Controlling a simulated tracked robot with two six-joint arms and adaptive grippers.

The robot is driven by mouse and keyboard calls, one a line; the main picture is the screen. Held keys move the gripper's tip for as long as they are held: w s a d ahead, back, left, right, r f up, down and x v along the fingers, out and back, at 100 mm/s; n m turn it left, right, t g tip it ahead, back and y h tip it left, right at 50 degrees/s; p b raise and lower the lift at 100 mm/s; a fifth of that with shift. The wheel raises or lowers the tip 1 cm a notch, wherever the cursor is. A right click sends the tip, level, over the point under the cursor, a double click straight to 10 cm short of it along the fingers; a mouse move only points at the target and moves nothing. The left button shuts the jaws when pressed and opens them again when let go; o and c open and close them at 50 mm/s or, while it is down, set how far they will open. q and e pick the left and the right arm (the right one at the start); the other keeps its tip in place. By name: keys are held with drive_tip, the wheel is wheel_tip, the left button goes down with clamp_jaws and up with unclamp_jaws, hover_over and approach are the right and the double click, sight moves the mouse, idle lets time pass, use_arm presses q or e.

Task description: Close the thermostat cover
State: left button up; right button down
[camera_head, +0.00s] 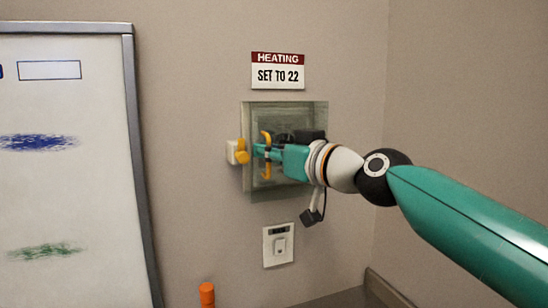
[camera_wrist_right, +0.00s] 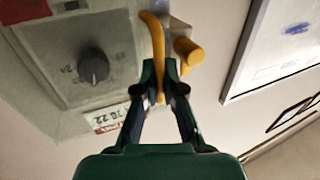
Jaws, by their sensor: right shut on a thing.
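The thermostat cover (camera_head: 288,109) is a clear panel in front of the wall thermostat. My right gripper (camera_head: 262,152) is shut on its yellow handle (camera_head: 266,172), near the cover's left edge. The wrist view shows the handle (camera_wrist_right: 153,33) between the fingertips. A pale catch block with a yellow knob (camera_head: 242,156) is on the wall just left of the cover; the knob also shows in the wrist view (camera_wrist_right: 188,52). The dark dial (camera_wrist_right: 93,66) shows through the panel. My gripper hides part of the cover, and I cannot tell whether it is fully flush. My left gripper is not in view.
A sign (camera_head: 278,71) above reads "HEATING SET TO 22". A white switch (camera_head: 278,245) is on the wall below. A whiteboard (camera_head: 75,190) is at left, an orange-topped object (camera_head: 207,294) at the bottom. A side wall (camera_head: 470,110) is at right.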

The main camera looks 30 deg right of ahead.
drive_tip(key=c, duration=1.3)
unclamp_jaws()
drive_tip(key=shift+o, duration=0.2)
